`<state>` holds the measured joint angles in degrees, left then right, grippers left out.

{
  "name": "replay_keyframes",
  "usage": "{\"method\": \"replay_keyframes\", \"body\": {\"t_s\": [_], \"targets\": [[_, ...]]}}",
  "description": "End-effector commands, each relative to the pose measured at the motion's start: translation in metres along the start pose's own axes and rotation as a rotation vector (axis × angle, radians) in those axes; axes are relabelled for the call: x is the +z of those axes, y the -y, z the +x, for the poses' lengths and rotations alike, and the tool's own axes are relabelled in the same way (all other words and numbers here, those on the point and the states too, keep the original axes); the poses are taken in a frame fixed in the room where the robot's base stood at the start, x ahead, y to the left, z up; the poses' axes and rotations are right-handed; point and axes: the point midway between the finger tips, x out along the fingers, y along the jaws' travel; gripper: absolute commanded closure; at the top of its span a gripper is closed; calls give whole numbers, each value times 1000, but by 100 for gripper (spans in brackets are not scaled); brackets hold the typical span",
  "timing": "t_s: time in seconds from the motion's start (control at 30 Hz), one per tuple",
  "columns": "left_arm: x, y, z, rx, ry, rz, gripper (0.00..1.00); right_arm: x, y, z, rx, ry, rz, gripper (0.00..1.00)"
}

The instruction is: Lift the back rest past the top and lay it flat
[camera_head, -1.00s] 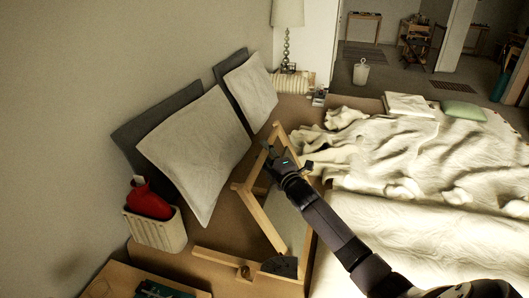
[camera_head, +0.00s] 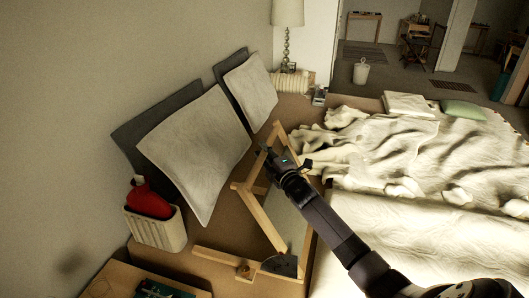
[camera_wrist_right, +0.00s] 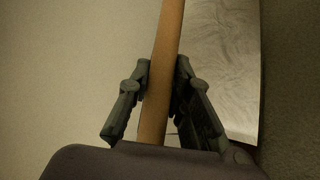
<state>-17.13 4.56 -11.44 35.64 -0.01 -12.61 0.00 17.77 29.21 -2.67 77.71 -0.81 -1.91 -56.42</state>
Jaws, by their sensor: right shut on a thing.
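The back rest (camera_head: 258,213) is a light wooden frame with a pale panel, standing tilted up on the brown surface between the pillows and the bed. My right gripper (camera_head: 268,158) is at the upper part of the frame. In the right wrist view its two fingers (camera_wrist_right: 160,85) are shut on a wooden bar (camera_wrist_right: 166,45) of the back rest. A wooden base rail (camera_head: 215,257) lies low at the front, with a dark bracket (camera_head: 280,265) at the frame's lower corner. My left gripper is in no view.
White pillows (camera_head: 190,150) and dark cushions lean against the wall at the left. A white basket (camera_head: 157,230) with a red bottle (camera_head: 148,199) stands front left. The bed with rumpled white covers (camera_head: 400,160) fills the right. A lamp (camera_head: 288,15) stands at the back.

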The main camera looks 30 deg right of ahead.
Motion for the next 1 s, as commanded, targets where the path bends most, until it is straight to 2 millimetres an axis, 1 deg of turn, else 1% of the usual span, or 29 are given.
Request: {"method": "replay_keyframes", "body": {"t_s": [0.47,0.57,0.67,0.8,0.9,1.0], "targets": [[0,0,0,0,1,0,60,0,1,0,-1,0,-2,100],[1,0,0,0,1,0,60,4,-2,-4,9,1,8,100],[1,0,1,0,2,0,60,16,-9,-16,42,3,43,100],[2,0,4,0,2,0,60,41,-26,-41,118,3,116,100],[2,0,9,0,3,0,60,58,-35,-58,167,3,166,100],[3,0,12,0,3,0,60,70,-42,-70,206,3,205,100]]}}
